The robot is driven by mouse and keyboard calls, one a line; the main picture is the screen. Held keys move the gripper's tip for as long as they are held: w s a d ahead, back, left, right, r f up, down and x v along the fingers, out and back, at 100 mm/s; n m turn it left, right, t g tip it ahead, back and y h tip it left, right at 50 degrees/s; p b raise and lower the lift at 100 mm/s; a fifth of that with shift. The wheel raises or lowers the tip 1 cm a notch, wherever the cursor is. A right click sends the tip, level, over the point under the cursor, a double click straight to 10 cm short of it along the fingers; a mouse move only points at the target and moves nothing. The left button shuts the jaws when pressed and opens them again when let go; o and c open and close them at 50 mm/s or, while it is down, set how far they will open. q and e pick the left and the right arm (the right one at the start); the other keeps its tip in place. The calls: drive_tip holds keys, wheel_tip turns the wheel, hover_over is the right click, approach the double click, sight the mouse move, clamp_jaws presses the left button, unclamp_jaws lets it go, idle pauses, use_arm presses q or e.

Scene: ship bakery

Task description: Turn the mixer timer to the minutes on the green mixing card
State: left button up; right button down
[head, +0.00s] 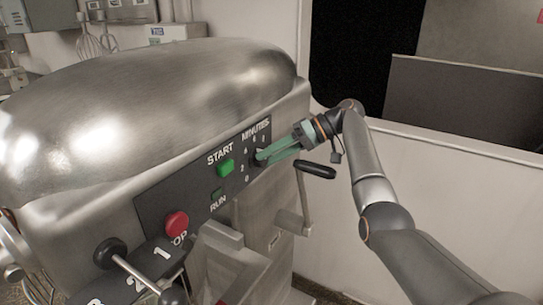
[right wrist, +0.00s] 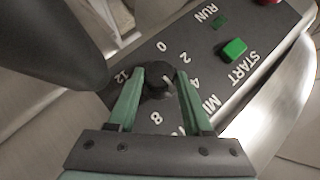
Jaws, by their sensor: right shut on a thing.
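The mixer timer knob (right wrist: 157,82) is a small dark dial on the black panel, with printed numbers around it under the word MINUTES. My right gripper (right wrist: 160,74) has its green fingers on either side of the knob and is shut on it. A small light mark shows on the knob's right side, but its exact reading is unclear. The numbers 0, 2, 4, 8 and 12 show; others are covered by the fingers. In the head view my right gripper (head: 262,156) reaches the panel from the right and hides most of the knob. I see no green mixing card. My left gripper is out of view.
The steel mixer (head: 140,105) fills the left. Its panel (head: 190,190) carries a green START button (head: 225,167), a green RUN light (head: 217,195) and a red stop button (head: 177,223). A black-handled crank (head: 316,171) sits just below my right gripper.

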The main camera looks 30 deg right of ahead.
drive_tip(key=shift+c, duration=1.6)
unclamp_jaws()
drive_tip(key=b+v, duration=0.1)
drive_tip(key=v, duration=1.1)
drive_tip(key=shift+s+b, duration=0.15)
drive_tip(key=shift+b, duration=0.15)
drive_tip(key=shift+d+r, duration=0.1)
drive_tip(key=shift+d, duration=0.1)
